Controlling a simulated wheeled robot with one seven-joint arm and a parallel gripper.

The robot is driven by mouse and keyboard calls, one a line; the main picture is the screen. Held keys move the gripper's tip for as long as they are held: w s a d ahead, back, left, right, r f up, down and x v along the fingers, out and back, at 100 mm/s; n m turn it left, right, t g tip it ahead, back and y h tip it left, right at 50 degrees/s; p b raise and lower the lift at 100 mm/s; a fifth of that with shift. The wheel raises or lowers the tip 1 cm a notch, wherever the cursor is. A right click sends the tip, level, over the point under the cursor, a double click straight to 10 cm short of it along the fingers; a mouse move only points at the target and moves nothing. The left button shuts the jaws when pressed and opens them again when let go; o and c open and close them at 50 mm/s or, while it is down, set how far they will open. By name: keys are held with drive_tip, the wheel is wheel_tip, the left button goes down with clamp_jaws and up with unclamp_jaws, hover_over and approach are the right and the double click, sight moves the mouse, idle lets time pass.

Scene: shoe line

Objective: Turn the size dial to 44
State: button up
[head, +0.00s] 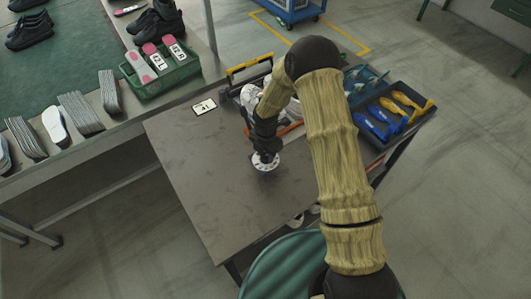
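A round white disc with dark marks around its rim, which looks like the size dial (263,168), sits on the grey-brown worktable (205,200). My gripper (265,157) points down right over the dial and covers its middle. The fingers are dark and small here, so I cannot tell whether they are open, shut or touching the dial. The dial's setting is not readable. A small white card (204,106) with dark print lies at the table's back left; its number is too small to read surely.
A green crate (160,82) with labelled pink-and-white pieces stands on the left bench, beside stacked grey soles (80,112) and black shoes (157,20). A dark tray (393,112) holds blue and yellow tools at right. A yellow-handled rack (249,65) stands behind. The table's front left is clear.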

drive_tip(key=shift+w+m, duration=0.15)
drive_tip(key=shift+m, duration=0.25)
drive_tip(key=shift+a+m+b, duration=0.1)
drive_tip(key=shift+m+b, duration=0.2)
drive_tip(key=shift+m, duration=0.5)
drive_tip(key=m+b, duration=0.1)
drive_tip(key=m, duration=0.8)
drive_tip(key=shift+m+b, duration=0.4)
drive_tip(key=m, duration=0.3)
drive_tip(key=shift+m, duration=0.3)
drive_tip(key=m, duration=0.3)
drive_tip(key=shift+m+b, duration=0.4)
drive_tip(key=m, duration=0.3)
drive_tip(key=shift+m, duration=0.3)
drive_tip(key=m, duration=0.6)
drive_tip(key=shift+m, duration=0.4)
